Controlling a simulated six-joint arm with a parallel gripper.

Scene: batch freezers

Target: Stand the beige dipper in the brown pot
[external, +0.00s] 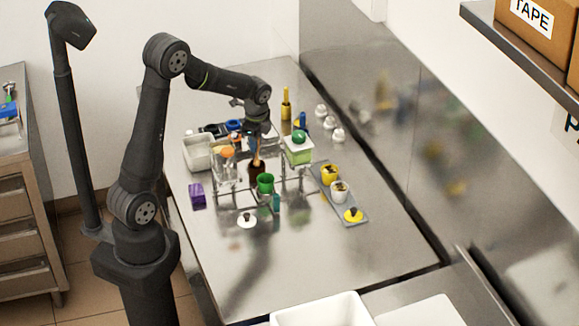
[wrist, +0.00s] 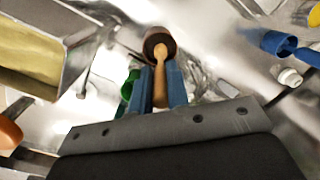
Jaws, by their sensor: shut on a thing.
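My gripper (wrist: 161,88) is shut on the beige dipper (wrist: 160,68), whose handle lies between the blue fingers in the wrist view. The dipper's rounded end is over or in the mouth of the brown pot (wrist: 159,38); I cannot tell how deep it reaches. In the external view the dipper (external: 256,156) points down from the gripper (external: 257,142) at the brown pot (external: 257,172), which is among clear racks on the steel table.
A green cup (external: 265,183) stands close in front of the brown pot. A grey tray (external: 350,205) holds yellow and white pots. A purple box (external: 197,194) sits left.

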